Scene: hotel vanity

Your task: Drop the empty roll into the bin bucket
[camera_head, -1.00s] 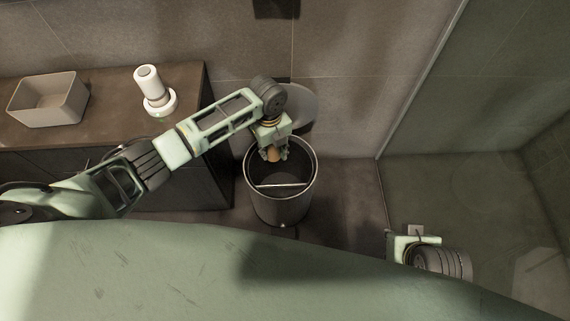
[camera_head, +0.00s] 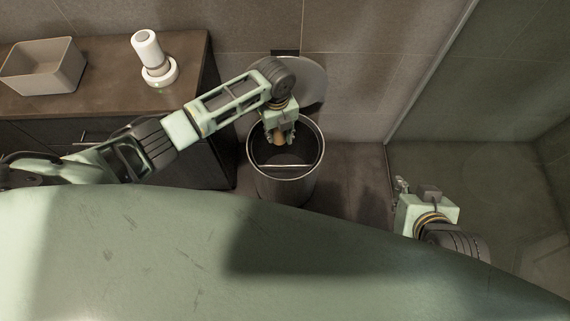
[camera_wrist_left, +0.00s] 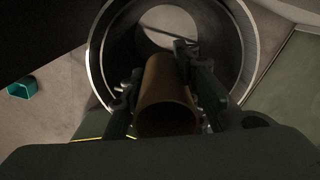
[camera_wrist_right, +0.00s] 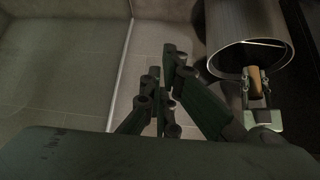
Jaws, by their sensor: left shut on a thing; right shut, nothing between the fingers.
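The empty roll (camera_wrist_left: 166,92) is a brown cardboard tube. My left gripper (camera_head: 279,140) is shut on it and holds it over the mouth of the bin bucket (camera_head: 308,173). In the left wrist view the tube lies between the two fingers, with the round bucket rim (camera_wrist_left: 95,62) around and beyond it. The bucket is a dark, open-topped cylinder with a thin bar across its inside. My right gripper (camera_head: 402,186) is shut and empty, off to the right of the bucket. The right wrist view shows the bucket (camera_wrist_right: 243,30) and the roll (camera_wrist_right: 255,82) at its mouth.
A dark vanity counter (camera_head: 108,92) stands at the left, bearing a beige box (camera_head: 45,68) and a white cylinder on a round base (camera_head: 153,60). The tiled wall (camera_head: 350,60) is close behind the bucket. A glass partition is at the right.

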